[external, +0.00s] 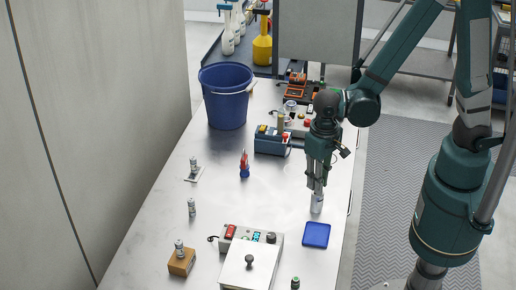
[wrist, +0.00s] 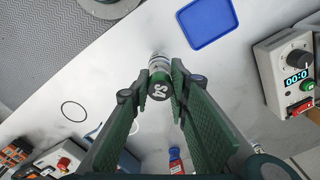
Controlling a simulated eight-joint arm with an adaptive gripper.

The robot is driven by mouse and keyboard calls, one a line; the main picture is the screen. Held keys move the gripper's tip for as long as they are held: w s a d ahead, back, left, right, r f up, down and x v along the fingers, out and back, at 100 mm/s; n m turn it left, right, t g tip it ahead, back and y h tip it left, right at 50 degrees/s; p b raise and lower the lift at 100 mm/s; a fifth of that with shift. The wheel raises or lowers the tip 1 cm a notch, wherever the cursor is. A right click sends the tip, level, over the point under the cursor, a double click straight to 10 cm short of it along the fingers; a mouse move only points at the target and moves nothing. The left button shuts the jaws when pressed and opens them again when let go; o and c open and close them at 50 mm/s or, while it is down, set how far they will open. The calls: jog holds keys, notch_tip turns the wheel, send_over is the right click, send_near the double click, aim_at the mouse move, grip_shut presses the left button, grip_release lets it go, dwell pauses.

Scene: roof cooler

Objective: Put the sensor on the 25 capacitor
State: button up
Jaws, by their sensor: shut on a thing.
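My gripper (wrist: 160,84) is shut on a small silver cylinder (wrist: 160,62) with a dark round end whose pale mark looks like "S4"; I cannot tell for certain that it is the sensor. In the external view my gripper (external: 317,189) points down, with the cylinder (external: 317,204) upright between its fingers, low over the table near its right edge.
A blue tray (external: 316,235) lies just in front of my gripper. A white device (external: 250,260) with a display and knob stands at the front. A red-and-blue item (external: 244,165), blue box (external: 271,141) and blue bucket (external: 227,97) stand farther back. Mid-table is mostly clear.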

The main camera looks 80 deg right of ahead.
jog(key=shift+f, duration=0.25)
jog(key=o, duration=0.9)
jog(key=shift+r, duration=0.1)
jog(key=shift+r+p, duration=0.45)
jog(key=shift+r, duration=5.55)
